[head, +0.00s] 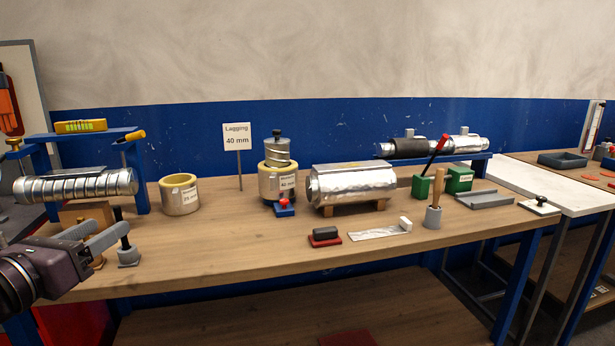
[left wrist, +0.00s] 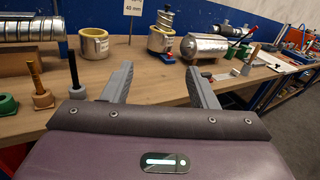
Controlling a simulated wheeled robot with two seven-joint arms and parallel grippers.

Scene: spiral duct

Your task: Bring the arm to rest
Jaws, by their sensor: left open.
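My left gripper (head: 98,236) is at the left front of the wooden workbench (head: 240,250), its arm coming in from the left. In the left wrist view its two fingers (left wrist: 160,84) are spread apart with nothing between them. A grey-based post with a black stem (head: 128,247) stands on the bench close by the fingers in the head view. A spiral metal duct (head: 78,187) lies on a wooden support behind the gripper. My right gripper shows in neither view.
A cream ring (head: 180,195), a "Lagging 40 mm" sign (head: 237,137), and a foil-wrapped cylinder (head: 352,187) stand along the bench. A blue rack (head: 143,180) rises at the left. The bench front between the post and the red-based block (head: 325,236) is clear.

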